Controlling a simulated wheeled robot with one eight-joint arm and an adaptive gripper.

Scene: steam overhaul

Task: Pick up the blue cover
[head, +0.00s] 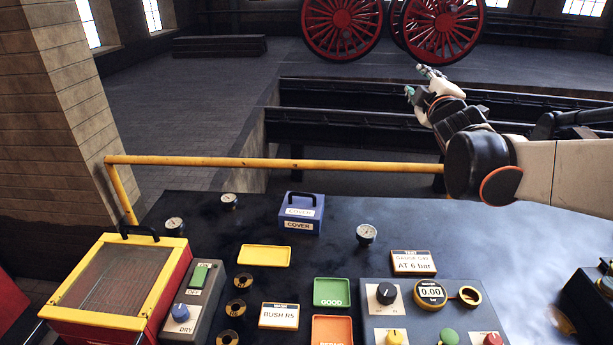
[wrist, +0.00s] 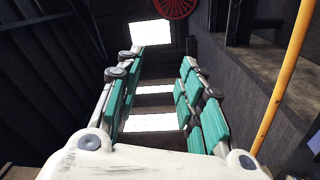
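The blue cover (head: 301,212) is a blue box with a dark handle on top and white labels reading COVER. It stands upright on the dark bench top near its back edge, left of the middle in the head view. My gripper (head: 420,80) is up at the right in the head view, beyond the bench and the yellow rail, well apart from the cover. In the wrist view my gripper's two teal-padded fingers (wrist: 159,90) stand apart with nothing between them. The cover does not show in the wrist view.
A yellow rail (head: 270,163) runs behind the bench (head: 200,207). Gauges (head: 366,233) stand near the cover, with a yellow tray (head: 265,256) and a green GOOD tray (head: 332,292) in front. A red-and-yellow box (head: 120,285) is at left, a control panel (head: 380,320) at front right.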

